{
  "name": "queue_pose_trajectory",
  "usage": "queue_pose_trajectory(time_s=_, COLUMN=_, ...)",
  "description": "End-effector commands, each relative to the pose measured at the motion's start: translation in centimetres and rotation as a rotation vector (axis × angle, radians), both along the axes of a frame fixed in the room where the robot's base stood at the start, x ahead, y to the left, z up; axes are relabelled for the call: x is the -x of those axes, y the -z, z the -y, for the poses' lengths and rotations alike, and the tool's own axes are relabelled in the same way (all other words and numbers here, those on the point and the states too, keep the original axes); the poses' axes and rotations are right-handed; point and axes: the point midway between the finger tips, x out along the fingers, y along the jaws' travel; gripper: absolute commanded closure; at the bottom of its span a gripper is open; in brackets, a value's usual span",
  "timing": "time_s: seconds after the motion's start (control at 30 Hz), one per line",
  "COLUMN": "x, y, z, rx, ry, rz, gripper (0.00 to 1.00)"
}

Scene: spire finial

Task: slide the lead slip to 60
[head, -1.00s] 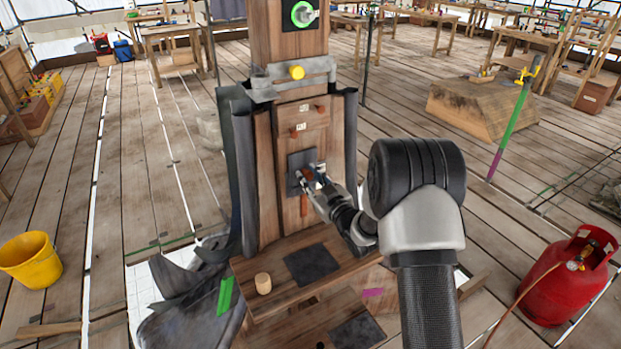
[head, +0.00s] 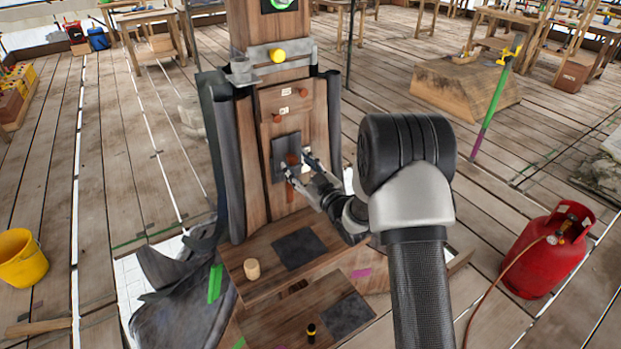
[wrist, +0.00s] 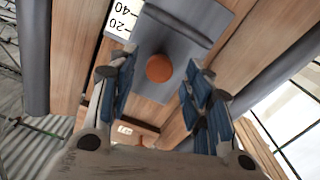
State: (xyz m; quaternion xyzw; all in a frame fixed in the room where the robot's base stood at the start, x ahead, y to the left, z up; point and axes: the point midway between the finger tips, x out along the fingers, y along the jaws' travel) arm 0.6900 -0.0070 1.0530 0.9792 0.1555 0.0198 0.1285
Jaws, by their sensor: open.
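The lead slip is a dark grey plate (head: 280,150) on the front of the wooden post. It carries a round orange-brown knob (head: 293,159), which also shows in the wrist view (wrist: 159,68). A white scale strip (wrist: 122,16) beside the plate shows 20 and 40; 60 is not visible. My gripper (head: 297,163) is open in front of the plate. In the wrist view my gripper's blue-padded fingers (wrist: 160,80) stand on either side of the knob, with visible gaps. I cannot tell how deep the fingertips reach around it.
Dark lead sheets (head: 222,150) flank the post. A grey metal collar (head: 256,66) with a yellow knob (head: 277,55) sits above. Below is a wooden step with a small wooden cylinder (head: 252,269) and a dark square (head: 299,249). A red gas bottle (head: 545,252) stands at right.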

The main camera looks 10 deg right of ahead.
Motion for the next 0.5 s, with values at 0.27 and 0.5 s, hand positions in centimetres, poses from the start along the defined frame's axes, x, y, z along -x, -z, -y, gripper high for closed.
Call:
queue_pose_trajectory(time_s=0.27, x=5.8, y=0.0, z=2.0, rx=0.000, ry=0.004, rz=-0.002, gripper=0.54)
queue_pose_trajectory(time_s=0.5, x=8.8, y=0.0, z=3.0, rx=0.000, ry=0.002, rz=0.000, gripper=0.54)
